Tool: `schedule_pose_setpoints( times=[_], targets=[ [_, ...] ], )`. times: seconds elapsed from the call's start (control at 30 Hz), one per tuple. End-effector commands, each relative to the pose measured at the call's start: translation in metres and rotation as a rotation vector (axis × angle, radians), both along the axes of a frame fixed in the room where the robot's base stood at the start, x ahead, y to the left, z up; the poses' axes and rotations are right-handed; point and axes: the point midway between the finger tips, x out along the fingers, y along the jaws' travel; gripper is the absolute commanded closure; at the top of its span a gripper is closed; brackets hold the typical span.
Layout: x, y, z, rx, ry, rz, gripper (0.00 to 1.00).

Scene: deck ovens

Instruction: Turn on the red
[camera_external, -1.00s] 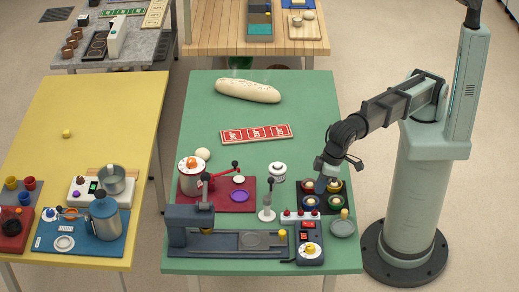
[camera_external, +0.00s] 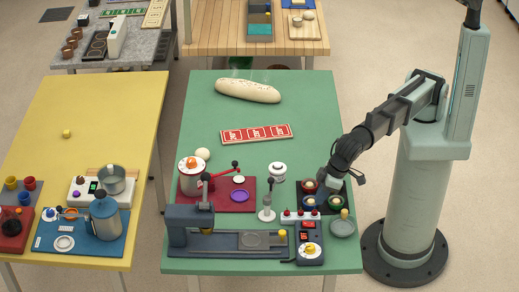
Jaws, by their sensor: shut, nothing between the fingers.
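A black tray (camera_external: 322,211) on the green table holds small round pieces. My gripper (camera_external: 329,194) points down over the tray's back right, to the right of the red piece. It is shut and empty. It hides the back right piece. I cannot tell whether it touches anything. Several red knobs sit on a white strip (camera_external: 300,215) in front of the tray.
A dark control box (camera_external: 309,255) with red displays and a dial stands at the front edge, beside a dark press (camera_external: 235,243). The back of the green table (camera_external: 205,120) has free room.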

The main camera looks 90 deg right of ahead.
Motion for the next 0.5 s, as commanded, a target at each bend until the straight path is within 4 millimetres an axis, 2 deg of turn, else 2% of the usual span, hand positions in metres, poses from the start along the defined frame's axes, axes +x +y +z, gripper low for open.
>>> schedule_pose_setpoints(
  times=[0.3, 0.5],
  targets=[
    [0.020, -0.001, -0.052, -0.001, 0.001, -0.001, 1.00],
    [0.029, 0.000, -0.076, -0.001, 0.001, 0.000, 1.00]
  ],
)
